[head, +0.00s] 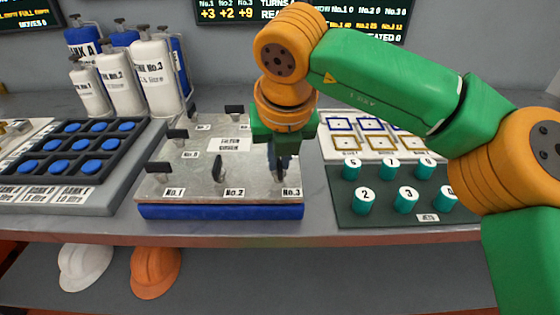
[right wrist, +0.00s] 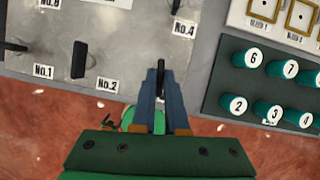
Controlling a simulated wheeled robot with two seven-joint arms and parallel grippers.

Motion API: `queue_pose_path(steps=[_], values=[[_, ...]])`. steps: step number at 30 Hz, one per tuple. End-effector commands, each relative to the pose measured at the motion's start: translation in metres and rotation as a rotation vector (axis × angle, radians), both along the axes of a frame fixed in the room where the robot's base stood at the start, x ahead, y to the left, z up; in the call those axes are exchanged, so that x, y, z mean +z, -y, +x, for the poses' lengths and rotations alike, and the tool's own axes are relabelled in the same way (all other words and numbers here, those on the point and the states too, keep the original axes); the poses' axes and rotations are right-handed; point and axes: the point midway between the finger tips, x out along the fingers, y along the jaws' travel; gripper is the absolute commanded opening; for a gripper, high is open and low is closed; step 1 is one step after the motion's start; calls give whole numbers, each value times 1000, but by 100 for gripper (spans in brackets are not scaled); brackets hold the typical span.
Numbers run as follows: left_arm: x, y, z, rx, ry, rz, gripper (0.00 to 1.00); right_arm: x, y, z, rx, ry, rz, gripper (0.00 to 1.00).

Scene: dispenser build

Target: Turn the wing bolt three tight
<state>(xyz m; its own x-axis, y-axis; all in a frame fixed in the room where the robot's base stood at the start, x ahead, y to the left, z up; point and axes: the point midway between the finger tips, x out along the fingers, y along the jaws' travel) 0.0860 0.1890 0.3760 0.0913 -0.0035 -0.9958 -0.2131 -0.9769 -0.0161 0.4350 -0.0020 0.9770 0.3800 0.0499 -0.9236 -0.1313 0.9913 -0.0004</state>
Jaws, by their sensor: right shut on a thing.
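The metal plate (head: 255,184) on its blue base carries several black wing bolts with number labels. My right gripper (head: 281,168) reaches down at the plate's front right corner, just behind the No.3 label (head: 291,192). In the right wrist view its fingers (right wrist: 161,103) are shut on wing bolt three (right wrist: 161,72), a dark thin wing standing between the tips. In the head view the fingers mostly hide that bolt. Wing bolt two (head: 219,168) and wing bolt one (head: 160,167) stand to its left. My left gripper is not in view.
A green board (head: 383,211) with numbered teal caps lies right of the plate. A dark tray (head: 66,152) with blue caps and white bottles (head: 157,75) are to the left. A screen (head: 232,12) above reads +3 +2 +9. Hard hats (head: 156,272) lie below the table.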

Motion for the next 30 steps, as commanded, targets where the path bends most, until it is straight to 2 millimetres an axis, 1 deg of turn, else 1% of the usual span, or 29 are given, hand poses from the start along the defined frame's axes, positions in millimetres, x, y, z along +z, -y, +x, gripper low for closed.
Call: queue_pose_path(steps=[9,26,27,29,30], values=[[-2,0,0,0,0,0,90,0,-1,0,-119,-1,0,0],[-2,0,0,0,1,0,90,0,-1,0,-148,-1,0,0],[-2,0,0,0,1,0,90,0,-1,0,-148,-1,0,14],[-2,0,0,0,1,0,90,0,-1,0,-148,-1,0,30],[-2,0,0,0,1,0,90,0,-1,0,-148,-1,1,41]])
